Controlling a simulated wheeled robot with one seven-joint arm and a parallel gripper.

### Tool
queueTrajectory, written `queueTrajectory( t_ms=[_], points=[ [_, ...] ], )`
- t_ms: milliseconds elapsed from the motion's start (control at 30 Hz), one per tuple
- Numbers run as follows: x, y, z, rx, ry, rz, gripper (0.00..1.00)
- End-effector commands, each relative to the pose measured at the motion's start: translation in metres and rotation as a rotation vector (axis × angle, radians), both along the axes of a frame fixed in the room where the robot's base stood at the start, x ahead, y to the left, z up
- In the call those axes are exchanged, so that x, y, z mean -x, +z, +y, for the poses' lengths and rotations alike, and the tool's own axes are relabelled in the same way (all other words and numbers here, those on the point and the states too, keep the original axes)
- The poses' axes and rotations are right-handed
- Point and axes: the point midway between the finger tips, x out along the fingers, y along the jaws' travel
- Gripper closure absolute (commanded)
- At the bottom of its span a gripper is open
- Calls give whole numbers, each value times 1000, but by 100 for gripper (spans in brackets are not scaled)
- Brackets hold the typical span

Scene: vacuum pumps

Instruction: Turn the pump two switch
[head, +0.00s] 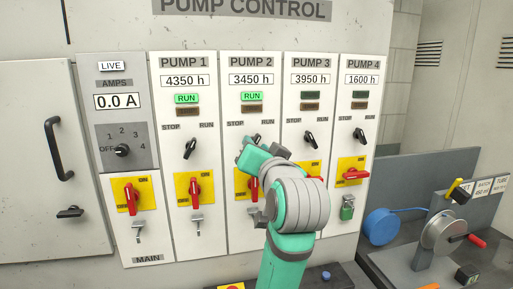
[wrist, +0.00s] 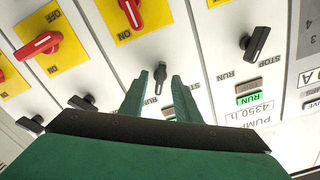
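The pump two switch (wrist: 160,75) is a small dark knob on the white pump 2 panel. In the wrist view it shows between my gripper's two green fingers, which are apart. My gripper (wrist: 162,80) is open, one finger on each side of the knob; I cannot tell whether either touches it. In the head view the switch (head: 256,138) is partly hidden behind my gripper (head: 246,149). The pump 2 green RUN light (head: 252,96) is lit.
The pump 1 switch (head: 190,148) stands to the left and the pump 3 switch (head: 309,139) to the right. The red pump 2 handle (head: 253,187) lies just below, partly covered by my arm. A bench with a blue reel (head: 383,226) stands at the right.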

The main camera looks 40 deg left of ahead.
Motion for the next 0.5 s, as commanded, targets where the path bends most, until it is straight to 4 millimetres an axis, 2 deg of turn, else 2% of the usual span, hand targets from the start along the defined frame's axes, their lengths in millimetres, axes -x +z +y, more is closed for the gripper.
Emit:
queueTrajectory(
  t_ms=[500],
  points=[
    [9, 0, -11, 1, 0, -1, 70]
  ],
)
